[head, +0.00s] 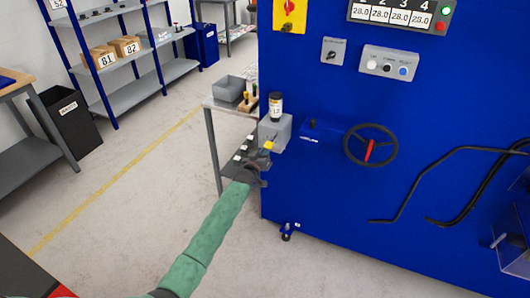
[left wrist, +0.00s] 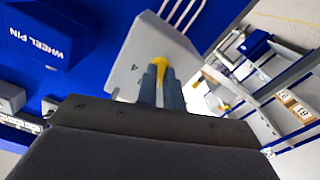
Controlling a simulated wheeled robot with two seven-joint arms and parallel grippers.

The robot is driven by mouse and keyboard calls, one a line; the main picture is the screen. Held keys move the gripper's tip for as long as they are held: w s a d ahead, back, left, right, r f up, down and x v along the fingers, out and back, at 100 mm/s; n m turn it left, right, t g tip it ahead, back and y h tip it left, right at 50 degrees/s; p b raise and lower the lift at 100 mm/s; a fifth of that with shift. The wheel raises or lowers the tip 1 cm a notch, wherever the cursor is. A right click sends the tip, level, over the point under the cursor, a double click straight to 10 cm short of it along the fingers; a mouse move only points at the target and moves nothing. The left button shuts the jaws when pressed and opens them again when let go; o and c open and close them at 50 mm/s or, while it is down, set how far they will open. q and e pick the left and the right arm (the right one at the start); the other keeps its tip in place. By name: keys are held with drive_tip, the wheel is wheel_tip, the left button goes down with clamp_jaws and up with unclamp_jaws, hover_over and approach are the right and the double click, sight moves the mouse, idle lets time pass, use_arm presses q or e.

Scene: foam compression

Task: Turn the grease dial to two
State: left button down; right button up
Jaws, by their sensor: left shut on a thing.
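The grease unit is a grey box (head: 275,131) on the left edge of the blue machine, with a dark-capped clear cup (head: 276,106) on top. A yellow dial (head: 268,145) shows at its lower front. My left gripper (head: 265,150) is at the box, shut on the dial. In the left wrist view the two fingers of my left gripper (left wrist: 161,77) close around the yellow dial (left wrist: 157,62) on the grey plate (left wrist: 140,50). The fingers hide most of the dial, and its setting cannot be read. My right gripper is not in view.
The blue machine (head: 400,210) fills the right side, with a black handwheel (head: 371,145) and a wheel pin block (head: 325,130). A side table (head: 215,104) with a grey bin (head: 229,88) stands behind my left arm.

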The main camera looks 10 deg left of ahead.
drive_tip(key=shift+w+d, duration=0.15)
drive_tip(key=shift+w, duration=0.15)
use_arm(q)
drive_tip(key=c, duration=1.5)
unclamp_jaws()
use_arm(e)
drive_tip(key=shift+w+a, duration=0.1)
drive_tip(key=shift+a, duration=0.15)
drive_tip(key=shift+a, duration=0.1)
